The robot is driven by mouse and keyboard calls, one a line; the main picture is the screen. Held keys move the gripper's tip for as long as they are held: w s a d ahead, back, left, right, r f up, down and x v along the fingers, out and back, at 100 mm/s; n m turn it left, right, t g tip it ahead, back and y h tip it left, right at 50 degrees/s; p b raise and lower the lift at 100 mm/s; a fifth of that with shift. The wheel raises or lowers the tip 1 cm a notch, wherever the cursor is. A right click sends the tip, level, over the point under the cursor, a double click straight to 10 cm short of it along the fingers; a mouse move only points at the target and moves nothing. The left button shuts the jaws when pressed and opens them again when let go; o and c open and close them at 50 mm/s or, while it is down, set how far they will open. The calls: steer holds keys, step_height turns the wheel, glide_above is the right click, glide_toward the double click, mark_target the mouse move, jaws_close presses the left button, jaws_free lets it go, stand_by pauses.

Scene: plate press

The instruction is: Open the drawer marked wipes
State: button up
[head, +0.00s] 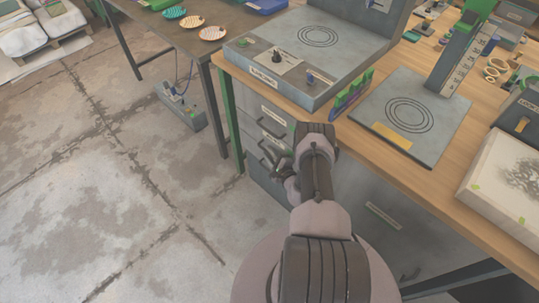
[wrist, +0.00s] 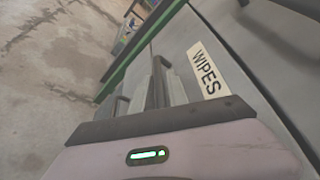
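The label reading WIPES (wrist: 207,70) is plain in the wrist view, on a flat grey drawer front. In the head view the grey drawer unit (head: 262,185) stands under the left end of the workbench, with dark bar handles and pale labels too small to read. The drawer fronts look flush. My gripper (head: 277,157) is at the handles on the unit's front. In the wrist view its fingers (wrist: 162,82) are beside the WIPES label, close to a dark handle. Whether they are open or closed around that handle is hidden.
The workbench top (head: 450,170) overhangs the drawers and bears a grey press unit (head: 300,65) and a grey plate (head: 385,115). A green table leg (head: 229,120) stands just left of the drawers. The concrete floor (head: 100,200) to the left is clear.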

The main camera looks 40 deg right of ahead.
jaws_close()
stand_by(1.4)
